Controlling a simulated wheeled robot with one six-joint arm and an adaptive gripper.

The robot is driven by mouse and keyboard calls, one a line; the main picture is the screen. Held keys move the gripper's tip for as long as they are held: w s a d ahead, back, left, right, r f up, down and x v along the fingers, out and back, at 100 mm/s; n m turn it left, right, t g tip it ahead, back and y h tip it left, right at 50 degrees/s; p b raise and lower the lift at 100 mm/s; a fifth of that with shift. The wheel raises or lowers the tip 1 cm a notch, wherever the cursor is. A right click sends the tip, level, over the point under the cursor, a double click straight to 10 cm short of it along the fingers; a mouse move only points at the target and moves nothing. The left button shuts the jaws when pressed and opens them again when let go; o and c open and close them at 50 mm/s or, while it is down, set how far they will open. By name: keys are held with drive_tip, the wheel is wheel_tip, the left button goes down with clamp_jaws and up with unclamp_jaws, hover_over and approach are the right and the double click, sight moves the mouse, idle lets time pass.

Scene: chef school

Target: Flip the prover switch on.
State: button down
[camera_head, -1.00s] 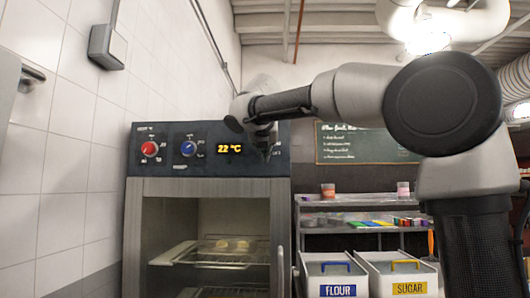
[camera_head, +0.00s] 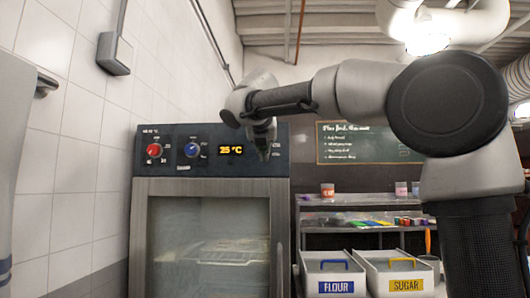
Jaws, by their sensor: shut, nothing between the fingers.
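The prover (camera_head: 211,187) is a grey cabinet with a dark control panel (camera_head: 218,131) on top. The panel has a red knob (camera_head: 153,150), a blue knob (camera_head: 192,150) and an amber display (camera_head: 231,150) reading 25 °C. Its glass door (camera_head: 205,230) is closed and looks hazy, with racks faintly visible inside. My gripper (camera_head: 264,155) is shut and empty, pointing down in front of the panel's right end, right of the display. Small white lettering shows just right of it. The switch itself is not discernible; my gripper covers that area. Contact with the panel cannot be told.
A white tiled wall with a grey box (camera_head: 113,54) runs along the left. To the right are a flour bin (camera_head: 334,288), a sugar bin (camera_head: 404,286), metal shelves and a chalkboard (camera_head: 345,143). Open space lies between my arm and the shelves.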

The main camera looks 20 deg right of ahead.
drive_tip(key=f+v, duration=0.1)
drive_tip(key=v, duration=0.7)
drive_tip(key=shift+s+a, duration=0.2)
drive_tip(key=shift+s, duration=0.35)
drive_tip(key=s+f+m+g+y, duration=0.1)
drive_tip(key=s+f+m+g, duration=0.1)
drive_tip(key=f+m, duration=0.6)
drive_tip(key=s+f+m+g+y, duration=0.1)
drive_tip(key=s+f+m+g, duration=0.1)
drive_tip(key=f+m, duration=0.6)
drive_tip(key=s+d+f+m+g+y, duration=0.1)
drive_tip(key=s+d+f+m, duration=0.7)
drive_tip(key=s+f, duration=0.4)
drive_tip(key=s+d+f+m+g+y, duration=0.1)
drive_tip(key=s+d+f+m+g, duration=0.1)
drive_tip(key=s+d+f+m, duration=0.6)
drive_tip(key=shift+s+d+f, duration=0.8)
drive_tip(key=shift+s+f, duration=1.25)
drive_tip(key=shift+f, duration=0.45)
